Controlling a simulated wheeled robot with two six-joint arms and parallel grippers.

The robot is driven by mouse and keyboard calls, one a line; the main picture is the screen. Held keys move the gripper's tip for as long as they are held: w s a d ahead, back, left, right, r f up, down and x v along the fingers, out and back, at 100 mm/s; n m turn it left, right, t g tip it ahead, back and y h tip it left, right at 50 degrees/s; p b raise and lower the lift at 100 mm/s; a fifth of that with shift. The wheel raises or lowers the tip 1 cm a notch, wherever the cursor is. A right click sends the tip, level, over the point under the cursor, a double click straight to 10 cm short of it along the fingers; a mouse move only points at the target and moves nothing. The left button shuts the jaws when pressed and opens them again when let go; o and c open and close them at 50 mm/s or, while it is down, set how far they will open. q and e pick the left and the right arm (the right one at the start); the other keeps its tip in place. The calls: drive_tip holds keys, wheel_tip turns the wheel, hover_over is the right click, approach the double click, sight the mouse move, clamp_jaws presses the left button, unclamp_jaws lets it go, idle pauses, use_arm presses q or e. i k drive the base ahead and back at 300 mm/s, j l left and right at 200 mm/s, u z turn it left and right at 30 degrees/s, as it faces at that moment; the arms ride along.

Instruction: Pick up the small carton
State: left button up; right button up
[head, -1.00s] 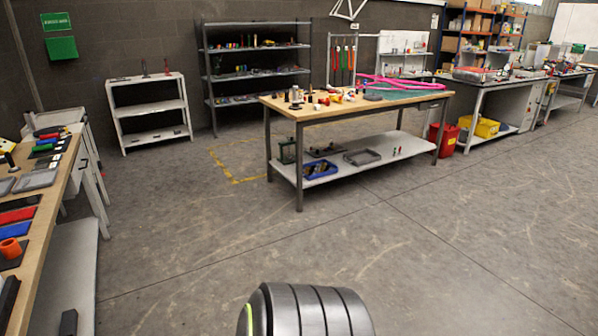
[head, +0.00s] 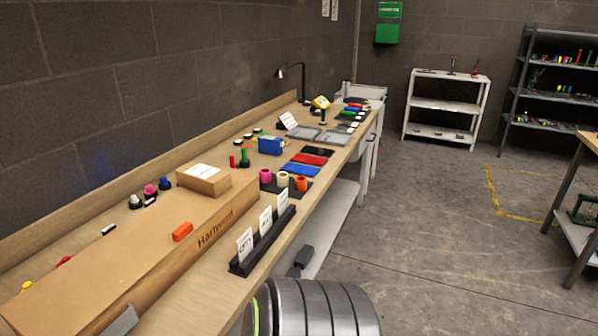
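The small carton (head: 205,186) is a brown cardboard box with a white label on top. It is at the left of the head view, at the far end of a long brown carton (head: 120,262) with printed lettering on its side. I cannot tell whether it rests on that long carton or stands just behind it. Both are on the wooden workbench (head: 205,300) along the wall. Neither of my grippers is in view.
A black holder (head: 262,243) with white cards stands at the bench's front edge. An orange block (head: 182,231) lies on the long carton. Coloured rolls, a blue box (head: 270,145) and mats are farther along. Open floor (head: 420,240) lies to the right; a white shelf (head: 445,105) stands behind.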

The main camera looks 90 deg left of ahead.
sight(207, 181)
drive_tip(key=u, duration=3.35)
drive_tip(key=i+l, duration=0.1)
drive_tip(key=l, duration=0.15)
drive_tip(key=i+l+u, duration=0.1)
drive_tip(key=l, duration=0.2)
drive_tip(key=i+l+u, duration=0.15)
drive_tip(key=l, duration=0.25)
drive_tip(key=i+l+u, duration=0.15)
drive_tip(key=l, duration=0.3)
drive_tip(key=i+l+u, duration=0.15)
drive_tip(key=l, duration=0.25)
drive_tip(key=i+l+u, duration=0.15)
drive_tip(key=l, duration=0.3)
drive_tip(key=i+l+u, duration=0.15)
drive_tip(key=l, duration=0.35)
